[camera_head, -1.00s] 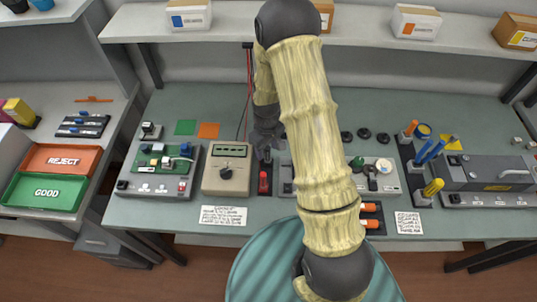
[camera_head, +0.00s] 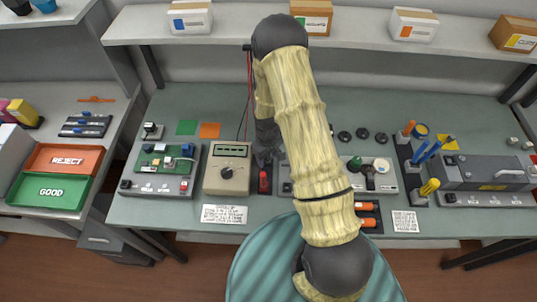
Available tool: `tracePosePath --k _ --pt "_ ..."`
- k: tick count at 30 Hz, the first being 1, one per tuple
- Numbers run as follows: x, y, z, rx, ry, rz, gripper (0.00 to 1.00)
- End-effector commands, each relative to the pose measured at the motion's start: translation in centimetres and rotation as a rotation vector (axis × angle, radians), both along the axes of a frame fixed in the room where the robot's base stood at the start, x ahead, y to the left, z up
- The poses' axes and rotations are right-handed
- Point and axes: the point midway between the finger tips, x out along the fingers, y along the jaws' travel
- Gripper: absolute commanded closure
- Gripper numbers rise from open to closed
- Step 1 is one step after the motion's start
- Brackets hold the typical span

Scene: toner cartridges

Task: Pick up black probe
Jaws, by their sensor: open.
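My dark gripper (camera_head: 266,158) points down just behind the red probe (camera_head: 263,182), to the right of the beige meter (camera_head: 227,168). The red probe stands in a dark holder on the green-grey bench. I cannot make out the black probe apart from my dark gripper, which covers the back of that holder. My jaws are open, but their fingertips are small and dark here, and I cannot tell whether they touch anything.
A circuit board on a test fixture (camera_head: 160,170) lies left of the meter. Red and black leads (camera_head: 248,90) hang behind my gripper. My arm covers part of the right fixture (camera_head: 375,175). A shelf with boxes (camera_head: 414,24) runs along the back. Screwdrivers (camera_head: 428,153) stand at right.

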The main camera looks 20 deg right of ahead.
Motion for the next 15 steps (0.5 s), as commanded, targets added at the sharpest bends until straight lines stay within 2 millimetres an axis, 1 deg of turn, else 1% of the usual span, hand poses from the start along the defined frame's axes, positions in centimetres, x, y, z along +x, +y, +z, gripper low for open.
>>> tracePosePath --k 6,7,8,12,14,15 --pt "-0.01 0.00 0.02 0.000 0.000 0.000 0.49" --pt "-0.01 0.00 0.02 0.000 0.000 0.000 0.53" --pt "-0.01 0.00 0.03 0.000 0.000 0.000 0.59" --pt "-0.01 0.00 0.03 0.000 0.000 0.000 0.86" --pt "-0.01 0.00 0.03 0.000 0.000 0.000 0.98" --pt "-0.01 0.00 0.03 0.000 0.000 0.000 0.99"
